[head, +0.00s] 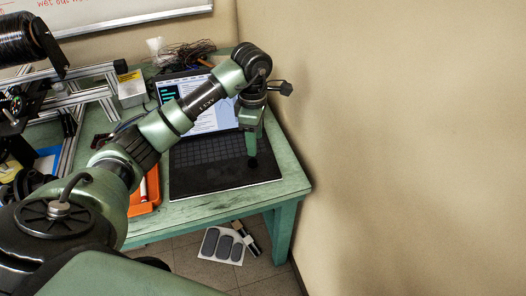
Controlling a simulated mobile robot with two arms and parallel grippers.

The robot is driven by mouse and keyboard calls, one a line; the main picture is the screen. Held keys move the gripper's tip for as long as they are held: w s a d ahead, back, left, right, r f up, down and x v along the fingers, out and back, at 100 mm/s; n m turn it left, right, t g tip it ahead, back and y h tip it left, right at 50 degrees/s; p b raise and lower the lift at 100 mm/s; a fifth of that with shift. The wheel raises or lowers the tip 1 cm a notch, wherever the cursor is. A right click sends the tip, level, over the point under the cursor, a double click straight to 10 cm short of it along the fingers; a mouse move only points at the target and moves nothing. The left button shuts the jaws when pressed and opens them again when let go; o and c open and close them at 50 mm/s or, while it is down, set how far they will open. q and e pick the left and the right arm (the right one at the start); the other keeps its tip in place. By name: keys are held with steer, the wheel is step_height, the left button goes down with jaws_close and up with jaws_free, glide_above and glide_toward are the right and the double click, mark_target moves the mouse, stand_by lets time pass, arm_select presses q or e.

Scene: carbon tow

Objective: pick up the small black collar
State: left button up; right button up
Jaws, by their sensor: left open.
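My left arm reaches across the table from the lower left. My left gripper (252,158) points down over the right part of the open laptop's (196,183) keyboard deck, near its right edge. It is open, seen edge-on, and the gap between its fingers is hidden. A small dark spot shows at the fingertips; I cannot tell whether it is a finger pad or the small black collar. I cannot pick out the collar for sure anywhere else. My right gripper is not in view.
The green table (290,188) ends close to the beige wall at right. An orange tray (143,208) lies left of the laptop, partly behind my arm. A metal frame (85,97) with a black spool (18,40) stands at left. Tangled wires (190,52) lie behind the laptop.

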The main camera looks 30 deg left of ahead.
mark_target(251, 158)
arm_select(q)
steer(key=shift+s+a+f, duration=0.15)
steer(key=shift+s+f, duration=0.1)
steer(key=shift+f, duration=0.05)
steer(key=shift+s+f+p, duration=0.3)
steer(key=shift+f, duration=0.3)
steer(key=shift+s+f+p, duration=0.3)
steer(key=shift+f, duration=0.25)
step_height(251, 158, down, 3)
steer(key=shift+w+a+p, duration=0.1)
steer(key=shift+w+p, duration=0.05)
steer(key=shift+p, duration=0.2)
steer(key=shift+f, duration=0.55)
jaws_close()
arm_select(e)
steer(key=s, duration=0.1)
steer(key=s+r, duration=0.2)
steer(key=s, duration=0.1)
